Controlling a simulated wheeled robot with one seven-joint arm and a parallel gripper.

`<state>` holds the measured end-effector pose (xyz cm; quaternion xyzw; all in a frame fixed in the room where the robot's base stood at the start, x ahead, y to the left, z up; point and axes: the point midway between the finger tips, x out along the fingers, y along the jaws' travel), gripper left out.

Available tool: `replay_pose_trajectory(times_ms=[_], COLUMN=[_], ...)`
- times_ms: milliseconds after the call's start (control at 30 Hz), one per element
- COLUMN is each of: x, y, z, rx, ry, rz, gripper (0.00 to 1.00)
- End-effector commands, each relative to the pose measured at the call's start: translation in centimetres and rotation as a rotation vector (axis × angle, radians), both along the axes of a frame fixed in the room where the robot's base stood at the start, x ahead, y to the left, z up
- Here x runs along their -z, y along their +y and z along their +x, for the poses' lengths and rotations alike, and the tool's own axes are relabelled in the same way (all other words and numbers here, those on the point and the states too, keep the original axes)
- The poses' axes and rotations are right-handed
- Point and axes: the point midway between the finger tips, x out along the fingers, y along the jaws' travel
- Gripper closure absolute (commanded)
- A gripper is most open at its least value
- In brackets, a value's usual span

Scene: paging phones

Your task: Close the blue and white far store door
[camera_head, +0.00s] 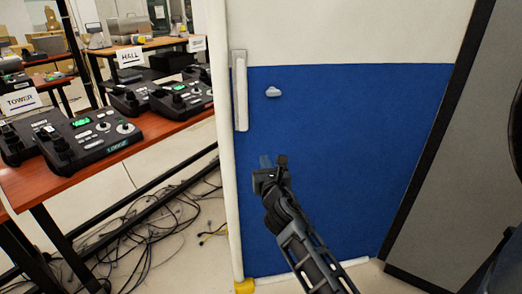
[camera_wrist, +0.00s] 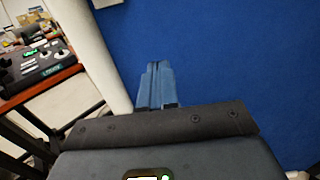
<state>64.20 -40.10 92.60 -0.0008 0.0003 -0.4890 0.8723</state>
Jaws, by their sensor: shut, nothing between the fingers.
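The blue and white door (camera_head: 340,130) fills the middle and right of the head view, white above and blue below. A pale vertical handle plate (camera_head: 240,92) sits near its left edge, with a small light knob (camera_head: 273,92) to the right of it. My gripper (camera_head: 265,160) is in front of the blue part, below the knob and the plate. Its fingers are together and empty. In the wrist view the fingers (camera_wrist: 157,85) point at the blue door face (camera_wrist: 230,60). I cannot tell whether they touch it.
Wooden tables (camera_head: 120,150) with desk phones stand at the left, with signs reading TOWER (camera_head: 20,100) and HALL (camera_head: 130,57). Tangled black cables (camera_head: 150,235) lie on the floor beneath. A grey panel with a black edge (camera_head: 455,170) stands at the right.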

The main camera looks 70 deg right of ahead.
Motion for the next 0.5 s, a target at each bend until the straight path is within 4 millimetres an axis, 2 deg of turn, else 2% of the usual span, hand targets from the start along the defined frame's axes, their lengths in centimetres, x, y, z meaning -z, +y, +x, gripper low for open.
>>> replay_pose_trajectory(times_ms=[100, 233, 500], x=[-0.2, -0.1, 0.0], y=[-2.0, -3.6, -5.1], z=[1.2, 2.2, 3.1], rx=[0.002, 0.002, -0.001], ry=[-0.001, -0.002, -0.002], rz=[0.000, 0.001, 0.001], gripper=[1.00, 1.00, 1.00])
